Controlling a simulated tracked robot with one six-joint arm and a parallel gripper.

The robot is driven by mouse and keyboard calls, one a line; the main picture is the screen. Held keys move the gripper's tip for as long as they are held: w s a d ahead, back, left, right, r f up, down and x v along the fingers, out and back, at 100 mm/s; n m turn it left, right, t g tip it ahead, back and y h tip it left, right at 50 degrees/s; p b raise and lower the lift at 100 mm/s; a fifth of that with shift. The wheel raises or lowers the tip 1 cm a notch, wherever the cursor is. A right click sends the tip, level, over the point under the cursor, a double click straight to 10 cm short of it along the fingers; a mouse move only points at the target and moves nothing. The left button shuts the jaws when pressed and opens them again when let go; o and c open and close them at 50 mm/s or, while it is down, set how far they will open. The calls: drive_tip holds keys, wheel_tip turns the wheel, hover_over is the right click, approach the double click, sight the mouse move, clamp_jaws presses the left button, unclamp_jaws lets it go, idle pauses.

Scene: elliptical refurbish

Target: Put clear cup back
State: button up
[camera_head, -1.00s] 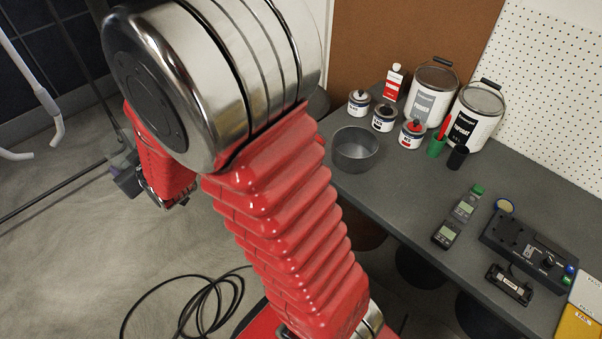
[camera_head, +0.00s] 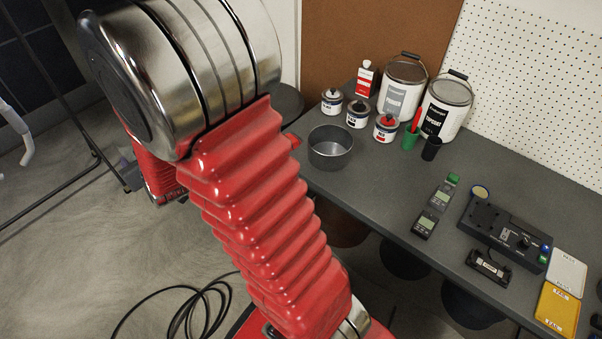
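I cannot make out a see-through cup in this view. Two small cups stand on the grey bench: a green cup (camera_head: 410,140) with a red item sticking up from it, and a black cup (camera_head: 431,149) to its right. My gripper is not clearly visible. My red ribbed arm and its metal joint fill the left and middle of the view and hide what lies behind them.
On the grey bench (camera_head: 375,185) stand an open round metal pan (camera_head: 330,148), several small tins (camera_head: 386,128) and two large paint cans (camera_head: 446,107). Meters (camera_head: 434,207) and a black control box (camera_head: 505,231) lie to the right. The bench is bare between pan and meters.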

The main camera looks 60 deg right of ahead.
drive_tip(key=s+d+f+m+g+h, duration=0.25)
drive_tip(key=s+d, duration=0.35)
drive_tip(key=d, duration=0.5)
drive_tip(key=s+d+f+m+g+h, duration=0.15)
drive_tip(key=s+d+m+h, duration=0.3)
drive_tip(key=d, duration=0.55)
drive_tip(key=s+d+f+m+g+h, duration=0.1)
drive_tip(key=s+d+m+g+h, duration=0.15)
drive_tip(key=s+d, duration=0.65)
drive_tip(key=s+d+f+m+g, duration=0.1)
drive_tip(key=s+d+m+g, duration=0.2)
drive_tip(key=s, duration=0.6)
drive_tip(key=s+d+f+m+g, duration=0.2)
drive_tip(key=s+d+m+g, duration=0.2)
drive_tip(key=s, duration=0.6)
drive_tip(key=s+d+f+m+g, duration=0.2)
drive_tip(key=s+d+m+g, duration=0.1)
drive_tip(key=s+d, duration=0.4)
drive_tip(key=s+g, duration=0.1)
drive_tip(key=s, duration=0.2)
drive_tip(key=shift+s+d+f, duration=0.15)
drive_tip(key=shift+s+d, duration=0.1)
drive_tip(key=shift+d, duration=0.05)
drive_tip(key=shift+f, duration=2.9)
drive_tip(key=shift+f, duration=2.1)
